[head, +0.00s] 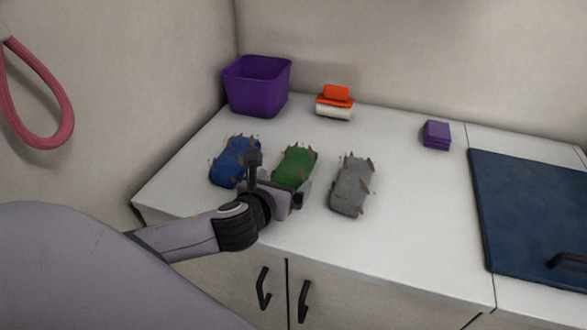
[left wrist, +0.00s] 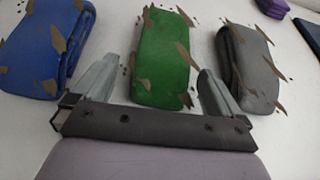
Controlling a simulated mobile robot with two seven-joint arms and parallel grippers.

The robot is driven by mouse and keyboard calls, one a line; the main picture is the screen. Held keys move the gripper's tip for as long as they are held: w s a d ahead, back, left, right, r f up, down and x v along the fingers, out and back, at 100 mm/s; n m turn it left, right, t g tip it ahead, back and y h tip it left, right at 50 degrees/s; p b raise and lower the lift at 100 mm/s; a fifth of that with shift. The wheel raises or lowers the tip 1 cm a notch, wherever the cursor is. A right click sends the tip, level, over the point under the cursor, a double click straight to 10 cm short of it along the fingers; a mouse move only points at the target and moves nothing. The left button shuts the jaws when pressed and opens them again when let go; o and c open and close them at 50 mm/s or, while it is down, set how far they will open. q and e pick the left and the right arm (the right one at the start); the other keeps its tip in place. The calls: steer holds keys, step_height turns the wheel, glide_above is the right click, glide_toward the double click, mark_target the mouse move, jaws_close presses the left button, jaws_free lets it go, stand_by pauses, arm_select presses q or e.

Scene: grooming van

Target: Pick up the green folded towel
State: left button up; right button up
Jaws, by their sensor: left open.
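The green folded towel (head: 296,166) lies on the white counter between a blue folded towel (head: 231,162) and a grey folded towel (head: 351,188). Brown flecks stick to all three. My left gripper (head: 277,184) is at the near end of the green towel and hides part of it. In the left wrist view my left gripper (left wrist: 155,88) is open, its fingers apart on either side of the near end of the green towel (left wrist: 162,55). Nothing is held. I cannot tell how high the fingers are above the counter. My right gripper is not in view.
A purple bin (head: 257,86) stands in the back left corner. An orange and white brush-like object (head: 335,102) and a small purple block (head: 437,134) are at the back. A dark blue panel (head: 530,215) covers the right side. A pink loop (head: 40,100) hangs at left.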

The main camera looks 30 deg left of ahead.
mark_target(294, 170)
arm_select(q)
steer(key=shift+x, duration=1.85)
steer(key=shift+s+d, duration=0.1)
steer(key=c, duration=1)
